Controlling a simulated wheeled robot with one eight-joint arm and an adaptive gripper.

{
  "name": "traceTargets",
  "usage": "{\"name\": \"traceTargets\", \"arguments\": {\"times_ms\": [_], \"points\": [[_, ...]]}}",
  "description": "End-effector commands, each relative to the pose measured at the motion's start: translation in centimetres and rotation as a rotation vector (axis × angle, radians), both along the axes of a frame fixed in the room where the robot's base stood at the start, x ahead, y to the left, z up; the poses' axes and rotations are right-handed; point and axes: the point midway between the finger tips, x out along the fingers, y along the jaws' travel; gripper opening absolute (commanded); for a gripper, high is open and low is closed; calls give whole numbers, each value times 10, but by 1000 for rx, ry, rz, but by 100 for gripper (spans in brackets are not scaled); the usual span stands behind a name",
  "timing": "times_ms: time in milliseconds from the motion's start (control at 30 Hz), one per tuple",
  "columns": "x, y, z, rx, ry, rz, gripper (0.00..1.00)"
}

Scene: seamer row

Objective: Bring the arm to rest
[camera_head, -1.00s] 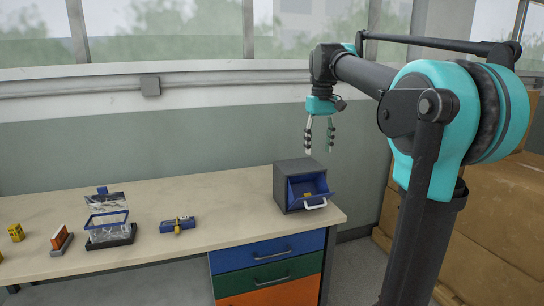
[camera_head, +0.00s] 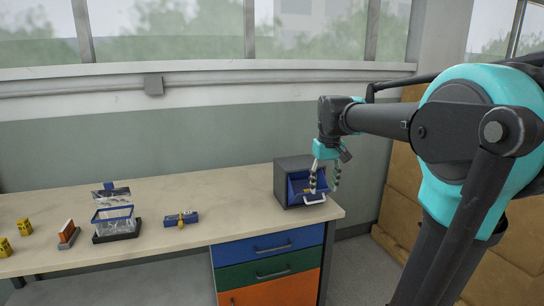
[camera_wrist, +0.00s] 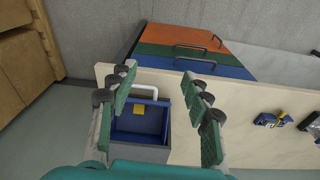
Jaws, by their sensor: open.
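My gripper (camera_head: 325,178) is open and empty in the head view, its fingers pointing down in front of the grey box (camera_head: 287,180) at the right end of the bench. The box has a blue tilted-out front bin with a white handle (camera_head: 315,200). In the wrist view my gripper (camera_wrist: 155,85) has its fingers spread on either side of the blue bin (camera_wrist: 140,120), with the white handle (camera_wrist: 135,91) between them. I cannot tell whether the fingers touch the box.
On the bench (camera_head: 160,240) are a blue and yellow part (camera_head: 181,219), a blue-framed clear-lidded box (camera_head: 113,216), an orange piece on a grey base (camera_head: 68,233) and yellow blocks (camera_head: 24,226). Coloured drawers (camera_head: 270,268) sit below. Cardboard boxes (camera_head: 405,165) stand at right.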

Motion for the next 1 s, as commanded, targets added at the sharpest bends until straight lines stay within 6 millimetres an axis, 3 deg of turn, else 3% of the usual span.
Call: {"name": "traceTargets", "arguments": {"times_ms": [167, 300, 500, 700, 1000], "points": [[-45, -10, -80, 11, -73, -64, 49], [-94, -18, -147, 23, -141, -120, 49], [-159, -24, -215, 39, -217, -184, 49], [-188, -26, -240, 46, -249, -210, 49], [-190, -26, -242, 47, -251, -212, 49]]}}
